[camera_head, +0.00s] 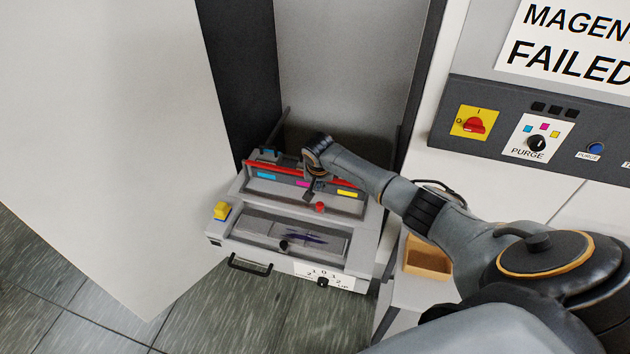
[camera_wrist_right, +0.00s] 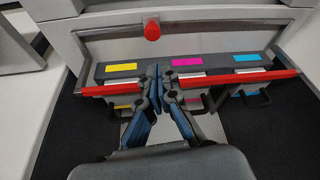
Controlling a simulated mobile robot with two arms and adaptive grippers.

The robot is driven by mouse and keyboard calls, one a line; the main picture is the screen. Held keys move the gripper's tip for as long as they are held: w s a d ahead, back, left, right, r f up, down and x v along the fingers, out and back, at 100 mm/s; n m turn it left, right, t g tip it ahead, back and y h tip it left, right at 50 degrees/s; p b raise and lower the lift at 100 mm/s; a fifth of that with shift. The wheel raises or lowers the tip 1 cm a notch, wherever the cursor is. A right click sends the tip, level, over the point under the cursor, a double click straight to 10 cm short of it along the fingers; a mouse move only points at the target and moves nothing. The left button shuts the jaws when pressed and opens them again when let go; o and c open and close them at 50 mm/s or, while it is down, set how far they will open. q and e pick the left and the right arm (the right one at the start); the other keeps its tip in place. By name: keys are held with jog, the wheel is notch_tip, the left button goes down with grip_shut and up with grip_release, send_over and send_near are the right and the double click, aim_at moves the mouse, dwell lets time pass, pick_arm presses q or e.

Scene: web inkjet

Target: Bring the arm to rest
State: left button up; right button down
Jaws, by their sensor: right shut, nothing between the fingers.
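My right arm (camera_head: 400,196) reaches in from the right over the pulled-out drawer unit (camera_head: 365,245) of the machine. My right gripper (camera_head: 314,187) is shut and empty. In the wrist view the gripper (camera_wrist_right: 160,76) has its blue-grey fingertips together, over the row of ink modules between the yellow label (camera_wrist_right: 124,67) and the magenta label (camera_wrist_right: 187,62). Whether the fingertips touch the modules or the red bar (camera_wrist_right: 250,78) cannot be told. My left gripper is not in view.
A cyan label (camera_wrist_right: 247,58) and a red knob (camera_wrist_right: 152,30) are close by. The open door (camera_head: 110,130) stands left of the drawer. An orange-brown bin (camera_head: 428,262) is under my arm. The control panel (camera_head: 540,125) is at right. Floor is clear at lower left.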

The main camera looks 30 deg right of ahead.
jog(key=s+a+f+n+y, duration=0.35)
jog(key=s+a+n, duration=0.25)
jog(key=s+a, duration=1.2)
jog(key=s+r+n+h, duration=0.1)
jog(key=s+r, duration=0.4)
jog(key=s, duration=0.4)
jog(key=s+r+n, duration=0.2)
jog(key=s+r, duration=0.4)
jog(key=s, duration=0.2)
notch_tip(320, 180, down, 32)
jog(key=b, duration=0.7)
pick_arm(q)
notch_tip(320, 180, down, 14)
jog(key=b, duration=0.7)
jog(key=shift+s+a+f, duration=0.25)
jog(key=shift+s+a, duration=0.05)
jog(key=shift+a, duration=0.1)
pick_arm(e)
jog(key=s+d+f+g, duration=0.1)
jog(key=s+f, duration=0.8)
jog(key=f, duration=0.3)
jog(key=s+d+f+g, duration=0.1)
jog(key=s+d+f, duration=0.1)
jog(key=s+f, duration=0.7)
notch_tip(320, 180, down, 4)
jog(key=shift+s+f, duration=0.1)
jog(key=shift+s, duration=0.1)
